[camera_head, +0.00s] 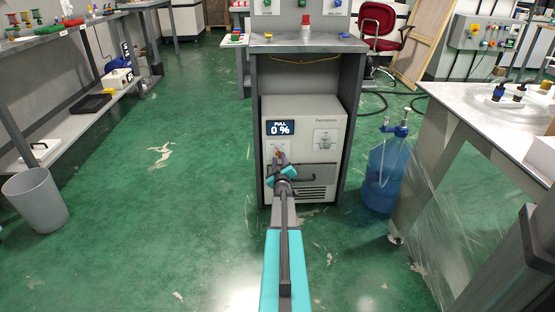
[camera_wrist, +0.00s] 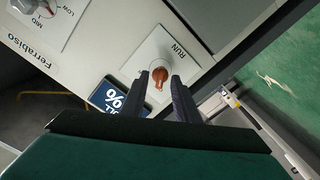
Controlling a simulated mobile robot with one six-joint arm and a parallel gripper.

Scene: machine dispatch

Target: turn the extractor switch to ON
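The extractor (camera_head: 335,115) is a light grey box marked Ferrabiso under a bench, with a display (camera_head: 280,128) reading FULL 0 %. Its switch is an orange-brown knob (camera_wrist: 160,77) on a white plate (camera_wrist: 148,52) marked RUN, partly hidden by my arm in the head view (camera_head: 279,155). My gripper (camera_wrist: 159,86) is at the front of the box, its two dark fingers on either side of the knob. The fingers stand apart, with a narrow gap seeming to show beside the knob. The knob's setting and any ON mark are not readable.
A second dial (camera_wrist: 28,6) marked MID and LOW is on the same panel. Bench legs flank the box closely. A blue water bottle (camera_head: 385,175) and a metal table (camera_head: 455,97) stand to the right. A grey bin (camera_head: 35,200) stands left; green floor between is clear.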

